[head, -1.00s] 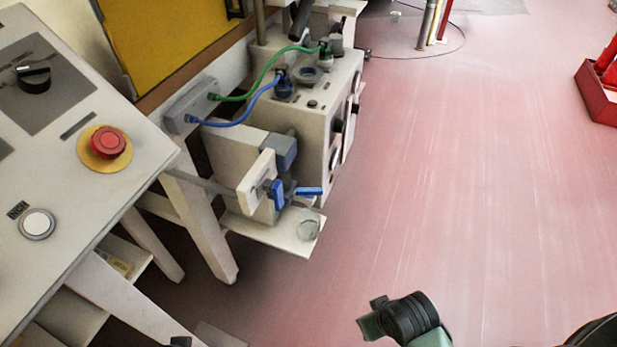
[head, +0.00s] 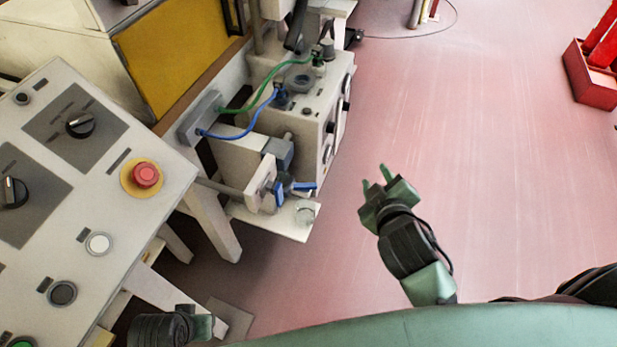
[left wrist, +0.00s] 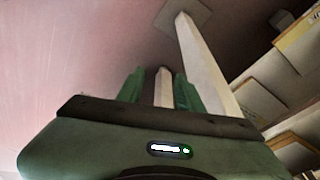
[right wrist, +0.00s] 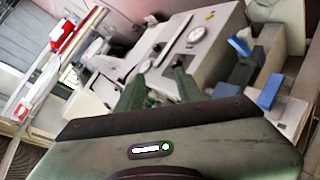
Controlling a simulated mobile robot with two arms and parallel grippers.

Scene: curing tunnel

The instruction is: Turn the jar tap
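The jar tap (head: 300,187) has blue handle parts and sits on the front of the white machine box. In the right wrist view, blue parts of the tap (right wrist: 268,90) show at the right, beyond my fingers. My right gripper (head: 375,175) is open and empty, to the right of the tap and apart from it. My left gripper (left wrist: 158,82) is open and empty, low beside the control desk. In the head view only part of it shows at the bottom left.
A control desk (head: 115,195) with knobs and a red emergency button (head: 146,175) stands at the left. Blue and green hoses (head: 240,130) run to the machine top. A red crate (head: 590,85) is at the far right. The pink floor between is clear.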

